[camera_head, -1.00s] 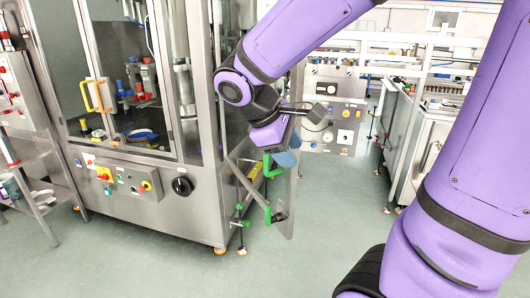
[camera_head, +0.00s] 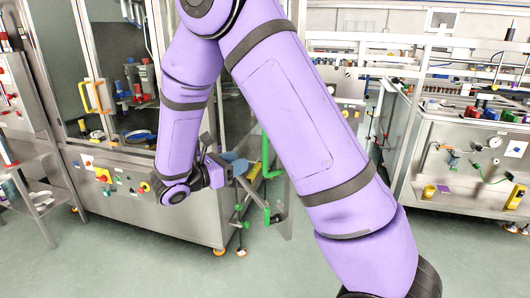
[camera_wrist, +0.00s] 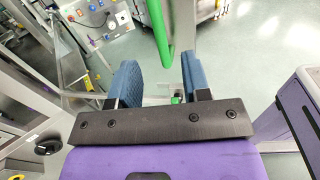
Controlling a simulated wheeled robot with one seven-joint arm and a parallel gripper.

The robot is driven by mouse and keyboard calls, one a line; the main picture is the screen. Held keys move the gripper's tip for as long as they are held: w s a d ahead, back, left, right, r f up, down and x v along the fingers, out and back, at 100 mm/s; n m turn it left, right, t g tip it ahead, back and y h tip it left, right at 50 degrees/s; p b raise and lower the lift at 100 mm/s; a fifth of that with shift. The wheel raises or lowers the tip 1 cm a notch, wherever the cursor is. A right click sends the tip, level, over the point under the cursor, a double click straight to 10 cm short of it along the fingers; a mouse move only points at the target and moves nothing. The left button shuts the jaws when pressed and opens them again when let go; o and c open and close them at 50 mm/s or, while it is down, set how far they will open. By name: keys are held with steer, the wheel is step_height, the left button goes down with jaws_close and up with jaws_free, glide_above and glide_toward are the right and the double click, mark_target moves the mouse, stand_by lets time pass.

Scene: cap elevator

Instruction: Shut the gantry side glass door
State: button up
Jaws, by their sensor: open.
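The gantry side glass door (camera_head: 285,222) stands swung out from the right side of the metal machine cabinet. My arm hides much of it. Its green handle (camera_head: 265,152) shows just right of my gripper (camera_head: 238,166). My gripper is open, with two blue fingers. In the wrist view the green handle (camera_wrist: 158,28) runs down from the top edge, and its lower end shows between the blue fingertips of my gripper (camera_wrist: 160,72). I see no finger touching it, and cannot tell the depth between them.
The cabinet's front (camera_head: 118,190) carries buttons and a yellow handle (camera_head: 97,97). A shelf rack (camera_head: 35,190) stands at the left. A workbench (camera_head: 465,165) with bins and gauges stands at the right. The floor (camera_head: 110,260) in front is clear.

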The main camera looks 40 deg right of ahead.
glide_above(265, 171)
steer(key=shift+w+d+f, duration=0.1)
steer(key=shift+w+d, duration=0.15)
steer(key=shift+w, duration=0.1)
stand_by(0.4)
jaws_close()
